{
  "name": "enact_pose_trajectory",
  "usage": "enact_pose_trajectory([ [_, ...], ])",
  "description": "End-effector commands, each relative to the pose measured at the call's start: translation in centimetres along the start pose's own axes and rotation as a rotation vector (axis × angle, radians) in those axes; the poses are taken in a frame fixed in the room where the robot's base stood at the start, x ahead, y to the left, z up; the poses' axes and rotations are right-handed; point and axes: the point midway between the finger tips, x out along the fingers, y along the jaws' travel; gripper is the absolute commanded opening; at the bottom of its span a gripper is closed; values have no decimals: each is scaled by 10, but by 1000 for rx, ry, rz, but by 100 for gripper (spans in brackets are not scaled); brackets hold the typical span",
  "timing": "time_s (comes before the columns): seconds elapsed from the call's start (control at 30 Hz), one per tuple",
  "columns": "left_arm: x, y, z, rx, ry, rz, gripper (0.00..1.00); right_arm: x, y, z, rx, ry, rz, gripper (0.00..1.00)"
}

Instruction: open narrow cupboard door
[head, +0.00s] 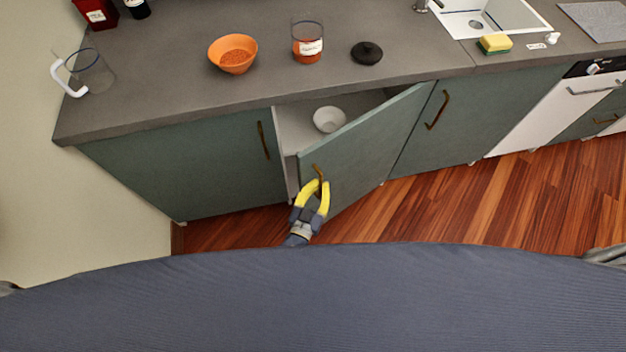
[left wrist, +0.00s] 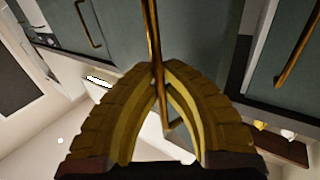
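The narrow cupboard door (head: 365,145) is green-grey and stands part-way open, swung out from its right side, with the cupboard's white inside (head: 290,125) showing at left. Its brass handle (head: 317,170) is near the free edge. My left gripper (head: 320,183), with yellow fingers, is at this handle. In the left wrist view the ridged fingers meet around the brass bar (left wrist: 154,45) at their tips, so the gripper (left wrist: 158,72) is shut on it. My right gripper does not show.
A white bowl (head: 329,119) stands inside the cupboard. The grey counter (head: 180,95) above holds an orange bowl (head: 233,54), a jar (head: 307,42), a black lid (head: 367,53) and a glass mug (head: 90,72). The wooden floor (head: 470,205) right of the door is clear.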

Motion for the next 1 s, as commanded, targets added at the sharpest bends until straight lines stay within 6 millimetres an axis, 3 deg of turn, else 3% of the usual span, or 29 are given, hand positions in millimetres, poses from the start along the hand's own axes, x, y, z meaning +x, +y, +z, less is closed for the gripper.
enact_pose_trajectory([
  [0.13, -2, -3, 2, 1, -4, -3, 0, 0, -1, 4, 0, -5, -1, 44],
  [0.2, -2, -3, 2, 1, -3, -3, 14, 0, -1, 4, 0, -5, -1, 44],
  [0.37, -1, -2, 1, 0, -2, -2, 32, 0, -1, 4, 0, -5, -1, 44],
  [0.73, -6, -2, 1, 0, -1, -2, 32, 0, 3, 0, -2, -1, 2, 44],
  [1.0, -47, -2, 1, -1, -2, -1, 32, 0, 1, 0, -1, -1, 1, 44],
])
